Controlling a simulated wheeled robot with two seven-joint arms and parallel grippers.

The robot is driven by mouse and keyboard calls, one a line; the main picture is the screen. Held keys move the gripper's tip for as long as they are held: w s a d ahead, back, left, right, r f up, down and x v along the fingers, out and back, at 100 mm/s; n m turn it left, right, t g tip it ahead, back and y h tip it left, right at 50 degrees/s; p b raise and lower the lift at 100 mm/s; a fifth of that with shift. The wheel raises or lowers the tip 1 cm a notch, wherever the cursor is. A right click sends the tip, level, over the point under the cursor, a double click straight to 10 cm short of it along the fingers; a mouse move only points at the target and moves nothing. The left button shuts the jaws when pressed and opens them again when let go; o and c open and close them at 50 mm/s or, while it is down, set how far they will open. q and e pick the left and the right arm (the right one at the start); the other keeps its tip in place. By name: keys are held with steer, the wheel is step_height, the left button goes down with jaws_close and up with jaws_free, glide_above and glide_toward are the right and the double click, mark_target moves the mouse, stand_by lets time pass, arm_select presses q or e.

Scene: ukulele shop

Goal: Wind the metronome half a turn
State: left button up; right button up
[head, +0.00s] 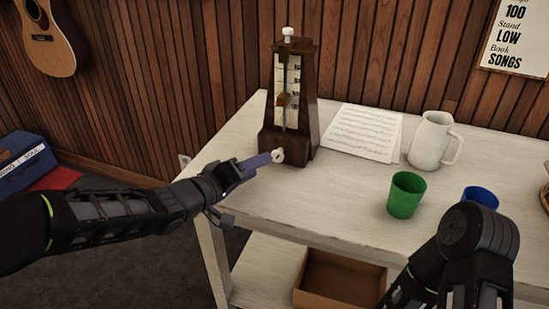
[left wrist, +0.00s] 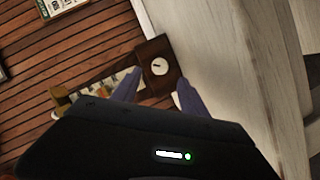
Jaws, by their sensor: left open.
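A dark wooden metronome (head: 290,95) stands upright on the white table, with a pale scale and a pendulum on its front. A white round winding knob (head: 278,156) sits low on its body. My left gripper (head: 264,159) reaches in from the left, its purple fingers close beside the knob. In the left wrist view, the metronome (left wrist: 153,48) shows with its white knob (left wrist: 159,67) between the two open fingers (left wrist: 156,88). I cannot tell whether a finger touches the knob. My right arm is at the lower right; its gripper is not visible.
The white table (head: 330,185) holds sheet music (head: 362,132), a white pitcher (head: 430,140), a green cup (head: 405,194) and a blue cup (head: 480,197) to the right. A cardboard box (head: 340,282) is on the lower shelf. The wooden wall is close behind the metronome.

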mark_target(275, 157)
arm_select(q)
steer(key=b+x, duration=0.1)
steer(key=x, duration=0.6)
steer(key=shift+w+d+b, duration=0.15)
steer(key=shift+w+b, duration=0.05)
steer(key=shift+b, duration=0.2)
steer(key=shift+c, duration=0.4)
jaws_close()
